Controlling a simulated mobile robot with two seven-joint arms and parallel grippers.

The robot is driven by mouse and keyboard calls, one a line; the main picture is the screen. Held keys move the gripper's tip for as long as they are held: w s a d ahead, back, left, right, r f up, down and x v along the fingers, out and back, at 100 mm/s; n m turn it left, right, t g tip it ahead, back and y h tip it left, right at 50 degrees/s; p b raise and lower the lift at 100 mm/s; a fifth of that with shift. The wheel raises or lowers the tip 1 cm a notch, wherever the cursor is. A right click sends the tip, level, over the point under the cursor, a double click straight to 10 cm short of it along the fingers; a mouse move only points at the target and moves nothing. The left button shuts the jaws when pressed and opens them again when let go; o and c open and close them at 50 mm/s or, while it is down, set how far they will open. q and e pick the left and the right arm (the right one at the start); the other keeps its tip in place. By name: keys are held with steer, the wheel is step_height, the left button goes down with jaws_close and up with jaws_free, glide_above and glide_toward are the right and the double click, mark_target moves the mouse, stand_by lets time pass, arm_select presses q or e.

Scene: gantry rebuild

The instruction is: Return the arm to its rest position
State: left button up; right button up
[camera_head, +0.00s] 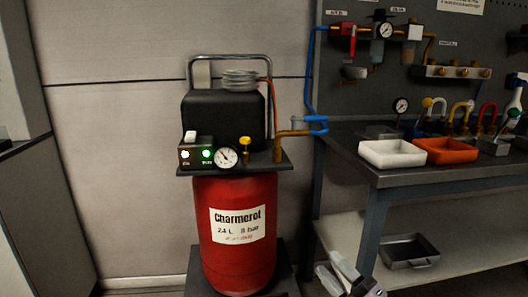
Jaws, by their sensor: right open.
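My right gripper (335,271) shows at the bottom edge of the head view, right of the red air compressor (237,262). Its two fingers point up and left and are apart, with nothing seen between them. It is low, in front of the bench's lower shelf, and apart from the compressor as far as I can tell. The rest of my right arm is cut off by the frame edge. My left gripper is not in view.
At right, a workbench (372,181) holds a white tray (392,153) and an orange tray (446,150). A grey tray (409,251) lies on its lower shelf. A dark cabinet edge stands far left.

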steer(key=s+d+f+m+g+h, duration=0.2)
steer(key=s+f+m+g+h, duration=0.25)
steer(key=s+f+m, duration=0.65)
steer(key=s+d+f+m+g+h, duration=0.25)
steer(key=s+f+m+h, duration=0.45)
steer(key=s, duration=0.6)
arm_select(q)
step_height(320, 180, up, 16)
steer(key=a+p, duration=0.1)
steer(key=p, duration=1.7)
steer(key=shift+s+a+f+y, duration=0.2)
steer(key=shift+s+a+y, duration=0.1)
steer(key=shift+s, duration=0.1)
arm_select(e)
step_height(320, 180, up, 15)
steer(key=s+d+m, duration=0.1)
steer(key=s, duration=0.1)
steer(key=shift+s+f+m, duration=0.2)
steer(key=shift+m, duration=0.2)
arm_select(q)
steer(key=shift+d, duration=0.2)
